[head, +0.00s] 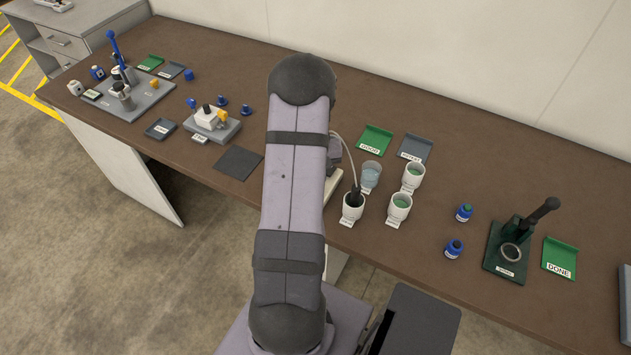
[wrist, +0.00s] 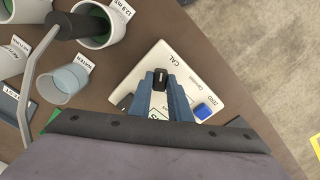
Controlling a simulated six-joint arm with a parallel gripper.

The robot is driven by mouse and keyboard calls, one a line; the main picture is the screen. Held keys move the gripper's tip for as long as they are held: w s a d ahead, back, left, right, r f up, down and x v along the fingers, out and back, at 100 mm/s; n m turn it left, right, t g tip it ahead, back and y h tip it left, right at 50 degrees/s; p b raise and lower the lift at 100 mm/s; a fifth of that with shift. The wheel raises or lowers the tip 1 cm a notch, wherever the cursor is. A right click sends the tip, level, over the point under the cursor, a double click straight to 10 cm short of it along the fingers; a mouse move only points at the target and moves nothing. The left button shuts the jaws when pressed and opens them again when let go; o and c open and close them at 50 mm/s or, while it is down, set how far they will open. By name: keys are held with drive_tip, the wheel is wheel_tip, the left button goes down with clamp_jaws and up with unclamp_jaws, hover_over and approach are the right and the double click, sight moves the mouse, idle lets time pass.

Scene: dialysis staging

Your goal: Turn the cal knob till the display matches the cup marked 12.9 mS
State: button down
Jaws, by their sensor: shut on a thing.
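In the wrist view my gripper (wrist: 160,82) is shut on the black cal knob (wrist: 160,78), with a blue finger on either side of it. The knob sits on a white meter (wrist: 190,60) marked CAL. The cup marked 12.9 mS (wrist: 98,22) is at the top of the wrist view, with green inside. A dark probe (wrist: 68,26) on a grey arm reaches into it. In the head view the probe stands in the front white cup (head: 352,212).
A clear water cup (head: 371,174) and two white cups with green liquid (head: 399,209) stand close by. Green and grey trays (head: 375,140) lie behind them. A blue button (wrist: 203,110) is on the meter beside my gripper.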

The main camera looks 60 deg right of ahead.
drive_tip(key=shift+n, duration=0.4)
drive_tip(key=c, duration=1.6)
unclamp_jaws()
drive_tip(key=shift+c, duration=0.2)
drive_tip(key=shift+r+b, duration=1.2)
drive_tip(key=shift+r, duration=2.5)
